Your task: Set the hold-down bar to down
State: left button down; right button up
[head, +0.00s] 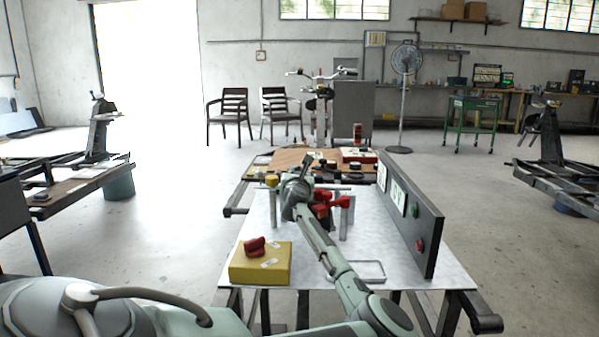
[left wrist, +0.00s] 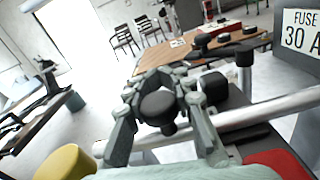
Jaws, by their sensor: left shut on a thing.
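The hold-down bar (head: 337,187) is a silver rod running roughly level across the work table, largely hidden behind my left gripper in the head view. In the left wrist view the bar (left wrist: 275,110) crosses behind the fingers and rises to the right. A black round knob (left wrist: 158,106) shows between the finger pads there. My left gripper (head: 297,184) is at the bar, its fingers (left wrist: 160,95) closed about this knob. The exact contact is hard to see. My right gripper is out of view.
A red clamp-like part (head: 322,210) stands beside the bar. A yellow knob (head: 271,180) is left of it. A yellow box with a red knob (head: 258,265) sits front left. A dark upright panel (head: 425,235) bounds the right side. Some metal tabletop (head: 390,250) is clear.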

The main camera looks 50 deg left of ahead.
pick_arm(q)
jog(key=c, duration=1.3)
grip_release()
notch_tip(320, 180, up, 10)
